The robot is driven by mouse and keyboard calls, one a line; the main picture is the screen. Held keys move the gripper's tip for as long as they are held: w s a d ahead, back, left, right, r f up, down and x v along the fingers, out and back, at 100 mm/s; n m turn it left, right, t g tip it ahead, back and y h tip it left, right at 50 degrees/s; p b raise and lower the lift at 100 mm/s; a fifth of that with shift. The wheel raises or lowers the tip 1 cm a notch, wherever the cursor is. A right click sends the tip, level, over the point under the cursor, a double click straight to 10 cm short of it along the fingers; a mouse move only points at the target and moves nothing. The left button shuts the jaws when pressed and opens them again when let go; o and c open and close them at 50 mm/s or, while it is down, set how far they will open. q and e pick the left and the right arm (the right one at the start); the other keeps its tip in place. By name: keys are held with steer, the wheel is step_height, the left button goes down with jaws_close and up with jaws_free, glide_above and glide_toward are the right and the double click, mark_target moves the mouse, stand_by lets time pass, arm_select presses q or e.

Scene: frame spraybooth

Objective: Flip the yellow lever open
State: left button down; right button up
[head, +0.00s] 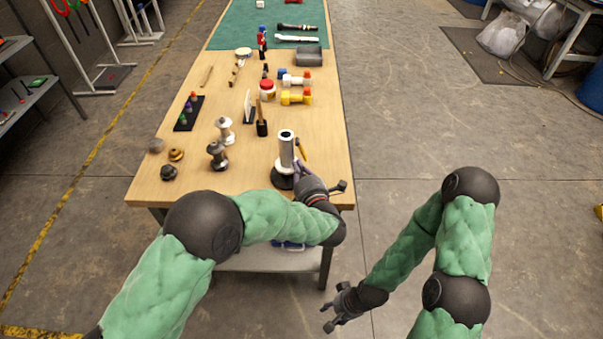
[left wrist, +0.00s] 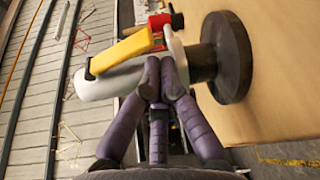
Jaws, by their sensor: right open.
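The yellow lever (head: 301,149) is on the right side of an upright white cylinder (head: 286,152) with a round black base, near the table's front edge. In the left wrist view the lever (left wrist: 120,52) lies alongside the white body, joined near a red part (left wrist: 159,22). My left gripper (head: 299,168) is at the cylinder's lower right side, below the lever. Its purple fingertips (left wrist: 161,78) are together, close against the white body and apart from the lever; contact is unclear. My right gripper (head: 331,309) is open and empty, low in front of the table.
The wooden table (head: 225,185) has several items left of and behind the cylinder, including a white and a dark spool-like piece, a black holder, a red-lidded jar (head: 267,88) and dumbbells (head: 296,97). The table's right edge is near the cylinder; open floor lies beyond it.

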arm_select(q)
steer(key=shift+d+r+n+b, duration=0.1)
steer(key=shift+d+n+b, duration=0.25)
steer(key=shift+n+b, duration=0.15)
arm_select(e)
steer(key=shift+w+f, duration=0.1)
steer(key=shift+f, duration=0.35)
